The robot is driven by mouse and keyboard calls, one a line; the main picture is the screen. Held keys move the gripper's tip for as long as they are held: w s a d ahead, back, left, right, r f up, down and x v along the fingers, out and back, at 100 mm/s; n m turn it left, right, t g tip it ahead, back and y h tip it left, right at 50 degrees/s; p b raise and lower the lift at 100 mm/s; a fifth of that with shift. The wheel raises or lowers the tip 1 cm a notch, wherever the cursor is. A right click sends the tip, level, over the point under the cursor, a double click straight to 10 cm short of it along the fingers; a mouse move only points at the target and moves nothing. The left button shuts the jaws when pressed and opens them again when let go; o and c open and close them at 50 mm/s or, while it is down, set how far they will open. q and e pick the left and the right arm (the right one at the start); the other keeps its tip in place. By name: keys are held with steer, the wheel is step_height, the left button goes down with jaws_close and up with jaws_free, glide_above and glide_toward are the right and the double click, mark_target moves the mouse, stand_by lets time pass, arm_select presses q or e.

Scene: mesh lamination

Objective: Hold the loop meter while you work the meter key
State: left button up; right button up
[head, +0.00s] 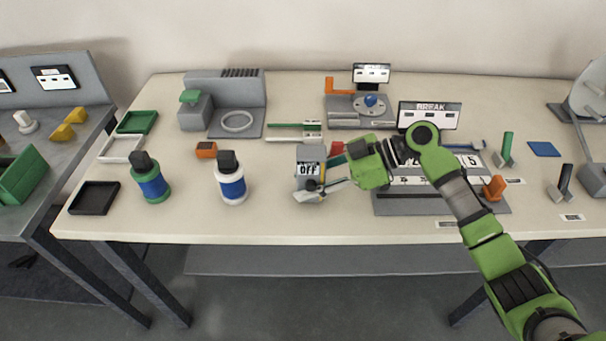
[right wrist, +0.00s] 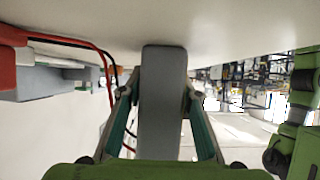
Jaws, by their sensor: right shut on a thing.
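The loop meter (head: 308,155) is a grey box with a small display reading OFF, at the front middle of the table in the head view. My right gripper (head: 322,188) reaches it from the right and is shut on it. In the right wrist view the meter's grey body (right wrist: 163,95) stands between the two fingers. Small coloured spots show low on the meter's face; I cannot tell which is the meter key, as the fingers partly cover that area. My left gripper is not in view.
A grey station with a BREAK display (head: 430,115) stands right of the meter. A white-and-blue bottle (head: 231,182) and a green-and-blue bottle (head: 150,180) stand to the left. Red and black leads (right wrist: 100,55) run beside the meter. Bare table lies between the white bottle and the meter.

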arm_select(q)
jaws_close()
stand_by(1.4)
